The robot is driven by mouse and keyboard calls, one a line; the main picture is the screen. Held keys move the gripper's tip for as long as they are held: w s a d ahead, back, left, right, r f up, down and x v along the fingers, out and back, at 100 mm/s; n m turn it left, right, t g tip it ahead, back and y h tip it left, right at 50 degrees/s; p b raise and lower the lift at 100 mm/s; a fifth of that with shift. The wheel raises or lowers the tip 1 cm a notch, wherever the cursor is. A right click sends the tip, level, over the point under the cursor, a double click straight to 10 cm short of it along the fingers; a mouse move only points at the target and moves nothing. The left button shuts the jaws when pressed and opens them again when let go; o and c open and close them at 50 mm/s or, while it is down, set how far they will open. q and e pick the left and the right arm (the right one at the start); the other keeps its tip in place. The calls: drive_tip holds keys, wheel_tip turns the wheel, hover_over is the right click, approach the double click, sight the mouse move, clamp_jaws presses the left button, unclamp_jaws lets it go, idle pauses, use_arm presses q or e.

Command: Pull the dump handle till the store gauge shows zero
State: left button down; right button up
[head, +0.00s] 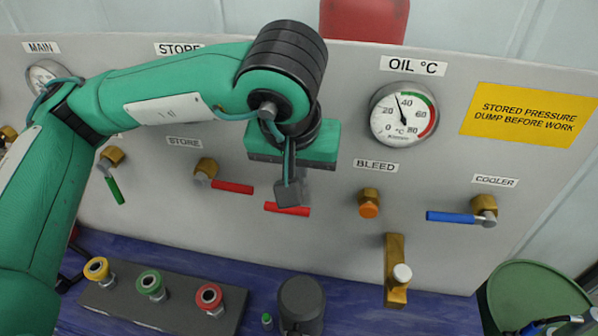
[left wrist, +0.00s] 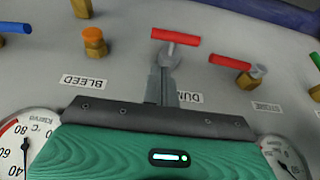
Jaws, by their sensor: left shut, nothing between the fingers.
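The dump handle is a red bar (head: 295,210) on the panel under my left gripper. In the left wrist view its red T-bar (left wrist: 175,36) sits on a metal stem, with the label partly hidden by the fingers. My left gripper (head: 291,190) is shut and empty, its fingertips (left wrist: 164,82) close to the stem. I cannot tell whether they touch it. The store gauge is hidden behind my arm in the head view. A partly cut-off gauge (left wrist: 285,157), likely the store one, shows at the lower right of the left wrist view; its reading is unclear.
A red store lever (head: 232,187) is left of the dump handle. The orange bleed knob (head: 369,210) and blue cooler lever (head: 450,217) are to the right. The oil gauge (head: 404,114) is above them. Coloured couplings (head: 151,284) and a dark cylinder (head: 302,300) stand below the panel.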

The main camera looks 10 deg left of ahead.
use_arm(q)
drive_tip(key=p+x, duration=0.2)
drive_tip(key=x, duration=0.6)
drive_tip(key=shift+f+p, duration=0.2)
drive_tip(key=shift+p, duration=0.2)
